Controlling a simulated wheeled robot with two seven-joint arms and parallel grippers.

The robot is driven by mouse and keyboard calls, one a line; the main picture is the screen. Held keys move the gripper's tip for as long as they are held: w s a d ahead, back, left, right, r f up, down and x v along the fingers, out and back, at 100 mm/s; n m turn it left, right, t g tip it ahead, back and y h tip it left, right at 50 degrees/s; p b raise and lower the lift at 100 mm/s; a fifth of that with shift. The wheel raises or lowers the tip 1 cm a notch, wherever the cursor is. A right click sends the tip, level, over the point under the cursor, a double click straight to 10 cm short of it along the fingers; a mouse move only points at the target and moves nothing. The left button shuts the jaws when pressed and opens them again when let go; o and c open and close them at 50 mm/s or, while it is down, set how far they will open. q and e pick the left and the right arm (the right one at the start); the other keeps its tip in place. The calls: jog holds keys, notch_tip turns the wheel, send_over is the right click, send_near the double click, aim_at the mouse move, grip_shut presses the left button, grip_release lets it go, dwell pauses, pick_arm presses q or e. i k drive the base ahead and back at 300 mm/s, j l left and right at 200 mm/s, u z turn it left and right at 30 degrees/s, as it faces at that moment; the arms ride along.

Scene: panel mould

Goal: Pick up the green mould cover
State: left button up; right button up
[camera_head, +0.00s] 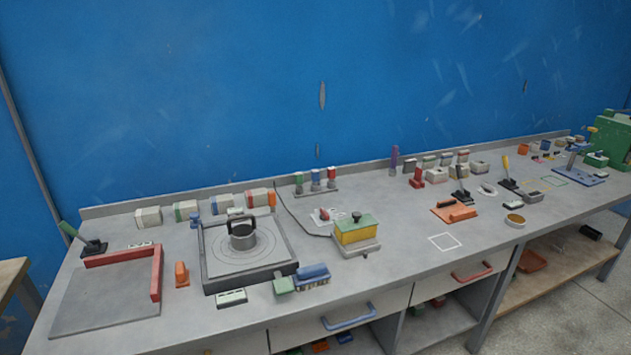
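A green lid-like top (356,221) with a dark knob sits on a yellow box (357,235) at the middle of the bench. It is the likeliest green mould cover, but the view does not make this certain. The box stands on a grey base plate with a small handle at its front. A smaller green block (283,286) lies near the front edge, beside a blue brush-like piece (312,273). Neither of my grippers shows in the head view.
A red L-shaped fence (156,273) borders a grey plate. Bare bench surrounds the white square outline (445,242).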

aim_at(358, 221)
jog(key=i+l+u, duration=0.15)
jog(key=l, duration=0.2)
jog(key=i+l+u, duration=0.2)
jog(key=l, duration=0.2)
jog(key=l+u, duration=0.15)
jog(key=l, duration=0.2)
jog(key=i+l+u, duration=0.15)
jog(key=l, duration=0.3)
